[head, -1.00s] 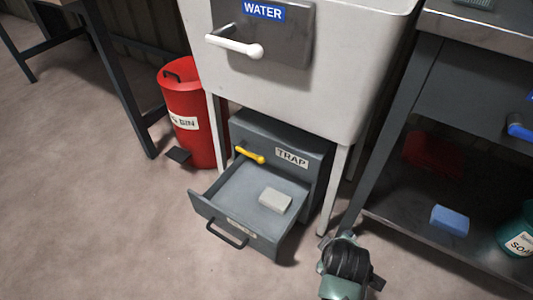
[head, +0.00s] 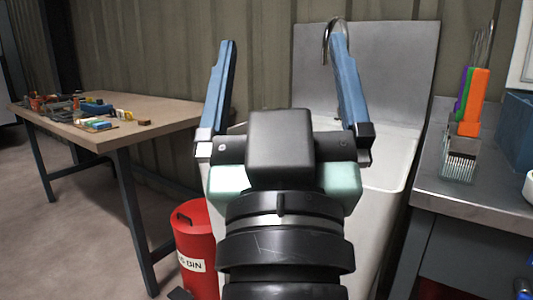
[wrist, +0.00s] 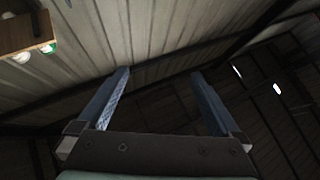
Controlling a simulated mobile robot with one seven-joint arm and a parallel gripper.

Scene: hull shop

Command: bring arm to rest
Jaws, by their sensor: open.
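My gripper (head: 283,88) is raised in front of the head camera, with its two blue fingers spread wide and pointing up. Nothing is between the fingers. In the wrist view my gripper (wrist: 160,85) is also open and empty, facing the corrugated wall and dark roof beams. My arm hides much of the white sink (head: 400,160) behind it.
A wooden-topped workbench (head: 165,110) with several small items stands at the left. A red bin (head: 196,235) stands left of the sink. A metal counter (head: 475,198) at the right holds a rack of coloured items (head: 465,110). A tap (head: 327,38) rises behind the sink.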

